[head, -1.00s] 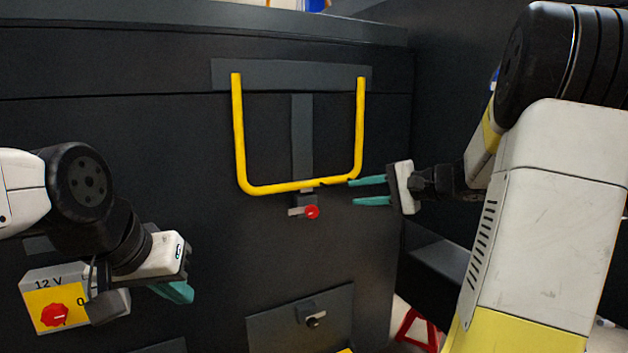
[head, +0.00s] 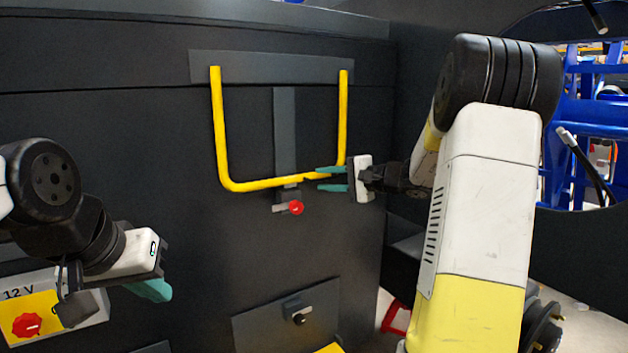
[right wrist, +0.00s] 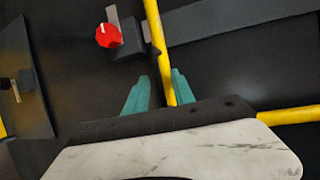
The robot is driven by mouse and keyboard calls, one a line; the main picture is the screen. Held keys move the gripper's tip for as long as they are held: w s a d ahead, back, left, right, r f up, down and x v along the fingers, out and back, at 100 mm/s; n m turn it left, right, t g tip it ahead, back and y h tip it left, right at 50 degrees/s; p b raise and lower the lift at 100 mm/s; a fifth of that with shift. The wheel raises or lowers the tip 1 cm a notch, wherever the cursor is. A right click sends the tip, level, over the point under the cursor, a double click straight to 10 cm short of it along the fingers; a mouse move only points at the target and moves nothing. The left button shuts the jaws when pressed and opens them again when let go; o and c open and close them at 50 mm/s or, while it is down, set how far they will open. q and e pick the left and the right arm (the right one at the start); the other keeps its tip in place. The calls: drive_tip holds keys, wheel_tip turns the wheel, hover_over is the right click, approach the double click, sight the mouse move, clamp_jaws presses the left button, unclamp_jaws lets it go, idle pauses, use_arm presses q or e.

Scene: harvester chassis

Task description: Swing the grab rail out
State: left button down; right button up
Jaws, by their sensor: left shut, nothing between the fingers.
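The yellow U-shaped grab rail (head: 222,130) hangs down against the dark chassis panel from a grey plate. It also shows in the right wrist view (right wrist: 158,40). A small latch with a red knob (head: 296,208) sits just below its lower bar; the knob shows in the right wrist view (right wrist: 108,36). My right gripper (head: 322,179) is open at the rail's lower right corner. In the right wrist view the bar runs between its two teal fingers (right wrist: 160,88), with gaps visible beside it. My left gripper (head: 160,290) is shut and empty at the lower left, away from the rail.
A 12 V box (head: 60,312) with a red switch is at the lower left, close to my left arm. A lower hatch (head: 285,318) with a latch is below the rail. A dark side wall stands right of the panel, with blue racks (head: 590,120) beyond.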

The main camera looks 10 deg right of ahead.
clamp_jaws()
idle(1.4)
